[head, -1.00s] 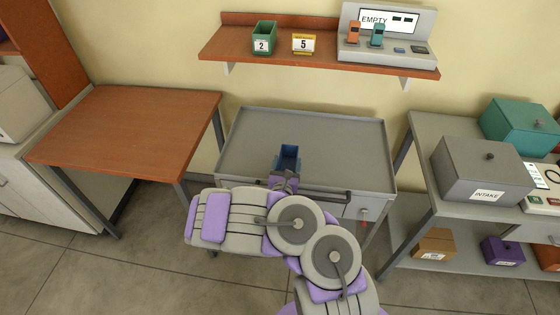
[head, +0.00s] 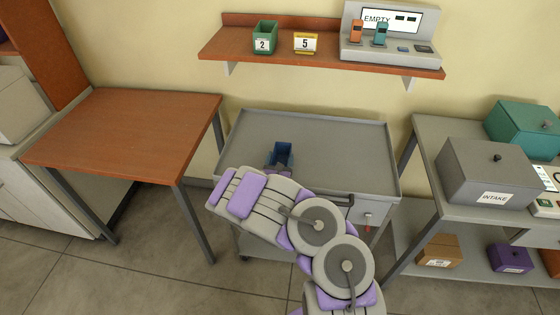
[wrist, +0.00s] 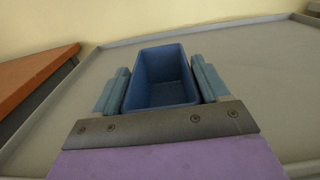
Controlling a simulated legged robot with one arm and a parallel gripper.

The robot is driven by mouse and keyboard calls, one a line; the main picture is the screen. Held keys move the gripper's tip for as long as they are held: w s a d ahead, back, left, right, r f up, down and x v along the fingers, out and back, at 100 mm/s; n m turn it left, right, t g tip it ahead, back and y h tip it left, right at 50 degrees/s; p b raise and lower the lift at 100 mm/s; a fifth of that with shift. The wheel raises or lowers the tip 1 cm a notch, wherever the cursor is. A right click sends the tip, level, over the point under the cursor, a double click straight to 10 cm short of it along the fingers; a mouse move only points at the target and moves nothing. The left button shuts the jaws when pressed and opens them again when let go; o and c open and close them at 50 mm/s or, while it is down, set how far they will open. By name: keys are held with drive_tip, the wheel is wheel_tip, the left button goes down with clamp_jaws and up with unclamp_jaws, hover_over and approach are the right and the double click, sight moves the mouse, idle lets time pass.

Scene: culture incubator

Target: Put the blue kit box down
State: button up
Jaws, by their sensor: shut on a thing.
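The blue kit box (head: 281,152) is an open-topped, empty box over the near left part of the grey cart top (head: 340,140). In the wrist view the box (wrist: 163,68) sits upright between the two blue-grey fingers of my gripper (wrist: 162,85). The fingers are shut on its left and right sides. In the head view my arm hides most of the gripper. The underside of the box is hidden, so I cannot tell whether it touches the cart top.
The cart top around the box is clear and has a raised rim. A wooden table (head: 130,130) stands at left. A grey shelf unit at right bears an INTAKE box (head: 485,175) and a teal box (head: 522,128). A wall shelf (head: 330,62) holds a green bin (head: 265,38).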

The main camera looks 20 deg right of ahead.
drive_tip(key=o, duration=1.1)
